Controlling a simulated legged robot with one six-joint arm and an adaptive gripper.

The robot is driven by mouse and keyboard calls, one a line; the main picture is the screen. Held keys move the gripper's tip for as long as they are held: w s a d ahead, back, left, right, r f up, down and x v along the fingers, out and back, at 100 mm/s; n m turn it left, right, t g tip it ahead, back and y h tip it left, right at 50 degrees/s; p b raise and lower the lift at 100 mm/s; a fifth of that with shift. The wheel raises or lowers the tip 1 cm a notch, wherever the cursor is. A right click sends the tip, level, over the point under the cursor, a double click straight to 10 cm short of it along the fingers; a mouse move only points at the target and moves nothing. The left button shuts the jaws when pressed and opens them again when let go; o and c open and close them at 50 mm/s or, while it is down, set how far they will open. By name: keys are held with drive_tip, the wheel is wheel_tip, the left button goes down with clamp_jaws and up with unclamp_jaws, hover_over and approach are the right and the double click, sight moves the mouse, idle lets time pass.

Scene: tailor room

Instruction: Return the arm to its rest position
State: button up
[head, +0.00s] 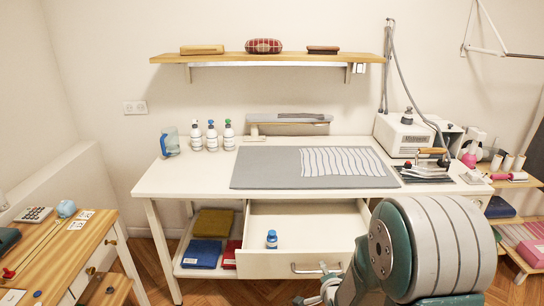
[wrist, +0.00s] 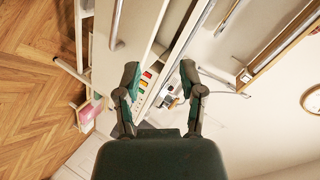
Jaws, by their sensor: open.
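My arm (head: 430,245) shows at the lower right of the head view, a large grey and green link in front of the right end of the white table (head: 160,180). Its lower part bends down to the left, near the handle of the open drawer (head: 280,264), and is cut off by the picture's bottom edge. In the wrist view my gripper (wrist: 160,76) is open, its two dark fingers apart with nothing between them. That view is turned sideways, with wooden floor on the left and pale furniture beyond the fingers.
The drawer stands pulled out with a small blue bottle (head: 272,239) inside. A grey mat (head: 265,168) with striped cloth lies on the table. An iron (head: 430,160) and a white machine (head: 405,135) stand at the right. A wooden desk (head: 62,250) is at left, a pink-stocked shelf (head: 515,184) at right.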

drive_tip(key=s+r+n+g, duration=0.2)
drive_tip(key=s+r+n, duration=0.2)
drive_tip(key=r, duration=0.5)
drive_tip(key=s+r+n+g, duration=0.2)
drive_tip(key=s+r+n, duration=0.2)
drive_tip(key=s, duration=0.7)
drive_tip(key=s+r+n+g, duration=0.3)
drive_tip(key=s+r+n, duration=0.2)
drive_tip(key=s, duration=0.6)
wheel_tip(320, 180, up, 2)
drive_tip(key=shift+s+d+r, duration=0.2)
drive_tip(key=shift+s, duration=0.2)
